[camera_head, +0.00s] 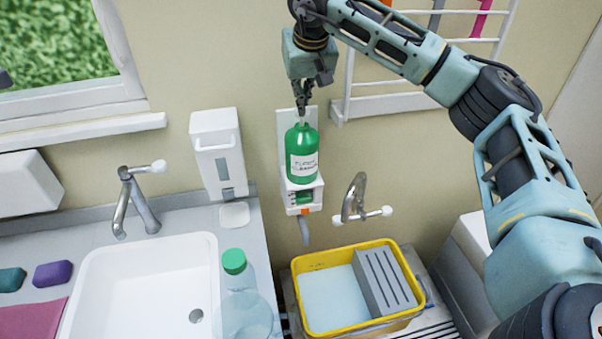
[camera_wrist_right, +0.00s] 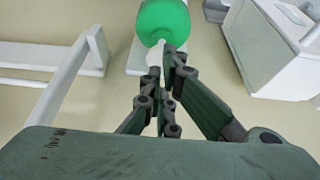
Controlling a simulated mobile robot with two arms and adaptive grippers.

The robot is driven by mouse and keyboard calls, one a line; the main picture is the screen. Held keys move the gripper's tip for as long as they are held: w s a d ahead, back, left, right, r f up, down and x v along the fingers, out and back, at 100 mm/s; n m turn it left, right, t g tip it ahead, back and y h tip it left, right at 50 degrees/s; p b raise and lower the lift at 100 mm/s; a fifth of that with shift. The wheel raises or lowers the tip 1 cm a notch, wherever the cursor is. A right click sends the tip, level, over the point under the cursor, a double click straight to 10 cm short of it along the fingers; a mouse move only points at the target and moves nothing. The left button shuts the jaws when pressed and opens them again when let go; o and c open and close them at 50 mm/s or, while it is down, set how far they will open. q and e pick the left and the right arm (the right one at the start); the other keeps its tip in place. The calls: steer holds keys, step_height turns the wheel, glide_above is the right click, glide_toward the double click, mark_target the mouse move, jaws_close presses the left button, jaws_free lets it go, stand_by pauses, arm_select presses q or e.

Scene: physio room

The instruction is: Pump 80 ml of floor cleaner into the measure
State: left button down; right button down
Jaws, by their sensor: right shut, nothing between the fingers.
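A green bottle (camera_head: 302,152) with a white label, its print too small to read surely, stands upright in a white wall dispenser (camera_head: 309,187). An orange part and a short grey piece show below the dispenser. My right gripper (camera_head: 303,108) is shut and empty, pointing down just above the bottle's top. In the right wrist view the closed fingertips (camera_wrist_right: 168,58) are by a white piece at the green bottle (camera_wrist_right: 163,20); whether they touch it I cannot tell. I cannot make out a measure for certain. My left gripper is out of view.
A yellow tub (camera_head: 393,246) with pale blue contents and a grey ribbed block stands below right. A clear bottle with a green cap (camera_head: 234,261) stands by the white sink (camera_head: 150,280). A white wall dispenser (camera_head: 218,150), two taps and a rack (camera_head: 385,104) are near.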

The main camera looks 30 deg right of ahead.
steer(key=shift+s+f+b, duration=0.1)
steer(key=shift+f+b, duration=0.3)
steer(key=shift+f, duration=0.65)
steer(key=shift+r+p, duration=1.2)
steer(key=shift+r, duration=0.2)
step_height(320, 180, up, 6)
steer(key=p, duration=0.5)
